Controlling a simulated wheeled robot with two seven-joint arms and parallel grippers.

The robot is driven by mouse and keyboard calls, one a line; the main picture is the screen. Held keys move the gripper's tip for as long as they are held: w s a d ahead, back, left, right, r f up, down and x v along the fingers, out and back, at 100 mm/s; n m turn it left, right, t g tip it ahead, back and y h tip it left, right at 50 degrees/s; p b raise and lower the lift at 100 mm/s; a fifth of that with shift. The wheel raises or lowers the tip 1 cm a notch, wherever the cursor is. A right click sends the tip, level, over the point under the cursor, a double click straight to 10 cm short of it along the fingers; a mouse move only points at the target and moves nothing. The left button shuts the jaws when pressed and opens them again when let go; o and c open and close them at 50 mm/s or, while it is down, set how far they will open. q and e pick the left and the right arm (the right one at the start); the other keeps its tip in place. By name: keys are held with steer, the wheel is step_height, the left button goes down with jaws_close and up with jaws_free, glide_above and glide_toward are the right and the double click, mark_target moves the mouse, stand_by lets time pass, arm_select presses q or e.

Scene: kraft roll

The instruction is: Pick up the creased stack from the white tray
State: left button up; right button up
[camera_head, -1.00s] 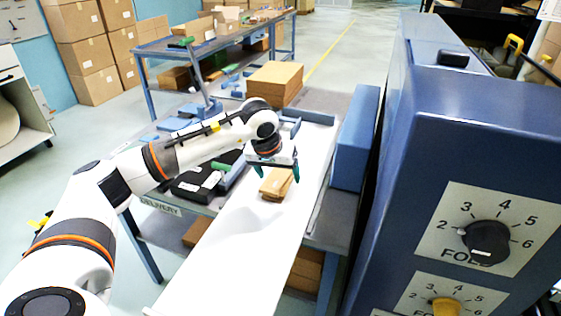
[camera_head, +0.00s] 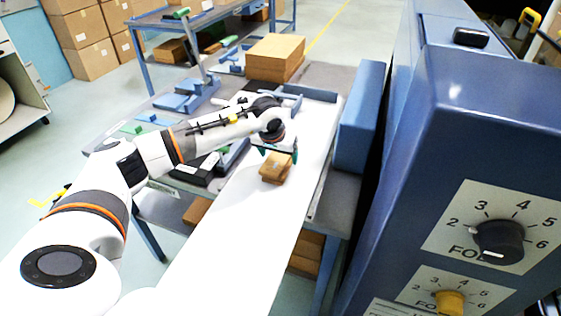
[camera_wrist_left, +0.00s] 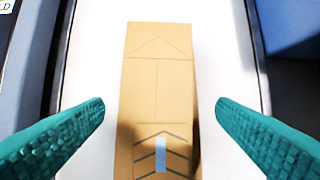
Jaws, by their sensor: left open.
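The creased stack (camera_head: 274,168) is a small pile of brown kraft pieces on the long white tray (camera_head: 225,245). In the left wrist view the stack (camera_wrist_left: 158,75) lies lengthwise on the white surface, with crease lines, dark chevrons and a pale blue strip on top. My left gripper (camera_head: 281,155) is at the far end of the stack in the head view. In the wrist view its green ribbed fingers (camera_wrist_left: 160,120) are open, one on each side of the stack, with gaps between. My right gripper is not in view.
A blue machine with fold dials (camera_head: 490,150) stands close on the right, and a blue block (camera_head: 361,110) edges the tray. A larger kraft pile (camera_head: 275,57) lies behind. A black device (camera_head: 197,168) sits left of the tray. The tray's near part is clear.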

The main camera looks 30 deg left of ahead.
arm_select(q)
steer(key=shift+x, duration=1.4)
steer(key=c, duration=1.2)
steer(key=shift+o, duration=0.2)
steer(key=shift+r, duration=0.1)
